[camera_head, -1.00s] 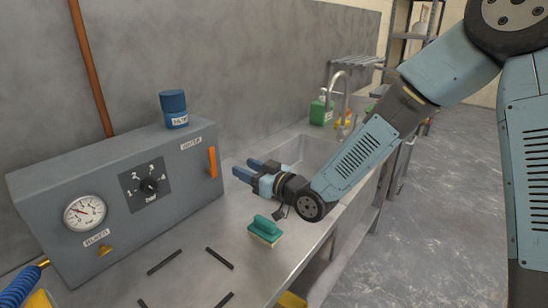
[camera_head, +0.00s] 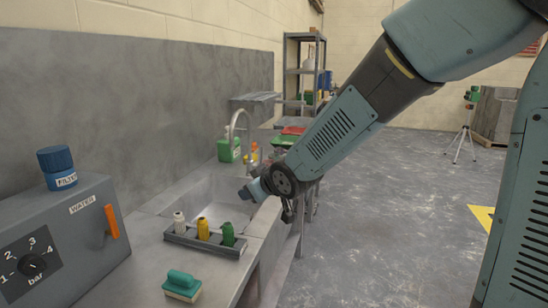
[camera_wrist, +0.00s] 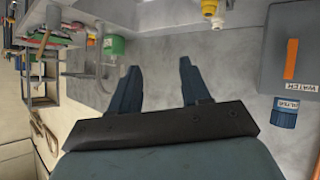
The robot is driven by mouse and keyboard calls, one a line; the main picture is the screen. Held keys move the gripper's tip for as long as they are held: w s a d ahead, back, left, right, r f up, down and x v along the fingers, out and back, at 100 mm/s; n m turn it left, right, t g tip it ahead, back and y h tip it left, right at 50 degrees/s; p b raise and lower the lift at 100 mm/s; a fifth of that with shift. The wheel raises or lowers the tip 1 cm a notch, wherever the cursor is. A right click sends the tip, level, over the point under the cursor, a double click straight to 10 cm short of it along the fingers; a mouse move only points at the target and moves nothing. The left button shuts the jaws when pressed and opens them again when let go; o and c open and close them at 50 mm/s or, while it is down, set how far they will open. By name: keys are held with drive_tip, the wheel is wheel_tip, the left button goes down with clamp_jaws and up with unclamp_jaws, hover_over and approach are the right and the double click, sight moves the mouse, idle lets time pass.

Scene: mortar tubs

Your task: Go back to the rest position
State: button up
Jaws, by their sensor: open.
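My gripper (camera_head: 250,190) is at the end of the arm, over the right side of the sink (camera_head: 205,190) in the head view. The arm reaches in from the upper right and partly hides the gripper. In the wrist view my gripper (camera_wrist: 158,85) shows two dark blue fingers spread apart with nothing between them. The wrist view looks upside down.
A rack (camera_head: 178,236) with white, yellow and green-capped pieces stands before the sink. The grey water box (camera_head: 75,230) with a blue filter (camera_head: 57,168) is at left. Open floor (camera_head: 400,220) lies right.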

drive_tip(key=s+d+r+m+h, duration=0.3)
drive_tip(key=s+d, duration=0.1)
drive_tip(key=d, duration=0.5)
drive_tip(key=s+d+r+m+h, duration=0.2)
drive_tip(key=s+d+r+h, duration=0.1)
drive_tip(key=d, duration=0.7)
drive_tip(key=s+d+m+g, duration=0.2)
drive_tip(key=s+d, duration=0.3)
drive_tip(key=s, duration=0.3)
drive_tip(key=s+d+r+m+g, duration=0.1)
drive_tip(key=s+d+m+g, duration=0.1)
drive_tip(key=s+d, duration=0.3)
drive_tip(key=s+m, duration=0.1)
drive_tip(key=s, duration=0.2)
drive_tip(key=shift+r+h, duration=0.25)
drive_tip(key=shift+h, duration=0.05)
